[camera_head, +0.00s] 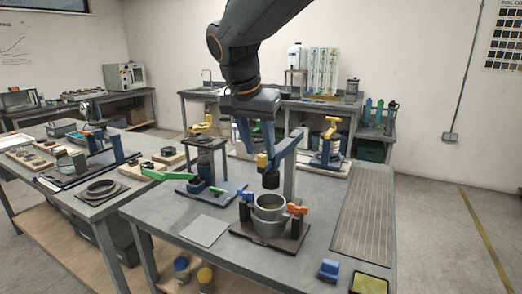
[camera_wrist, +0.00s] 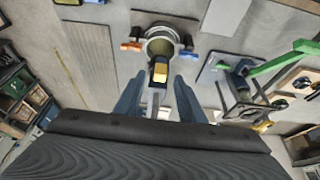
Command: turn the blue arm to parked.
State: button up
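The blue arm (camera_head: 286,147) reaches from the top of a grey post (camera_head: 290,175) down to the left, in the head view. It has a yellow block (camera_head: 262,160) near its outer end and a dark cylinder (camera_head: 270,181) hanging above a grey pot (camera_head: 270,207). My gripper (camera_head: 257,146) is just above the outer end, fingers pointing down. In the wrist view the fingers of my gripper (camera_wrist: 158,85) are apart, and the yellow block (camera_wrist: 159,72) shows in line with the gap between them. Contact cannot be told. No parked mark can be made out.
The pot stands on a dark base with an orange handle (camera_head: 297,208) and a small blue handle (camera_head: 246,196). A green arm (camera_head: 158,175) stands to the left, and a yellow-topped fixture (camera_head: 331,127) behind right. A ribbed grey mat (camera_head: 362,215) lies bare at right.

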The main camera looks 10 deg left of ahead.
jog(key=shift+x, duration=1.3)
jog(key=shift+s, duration=0.1)
grip_shut()
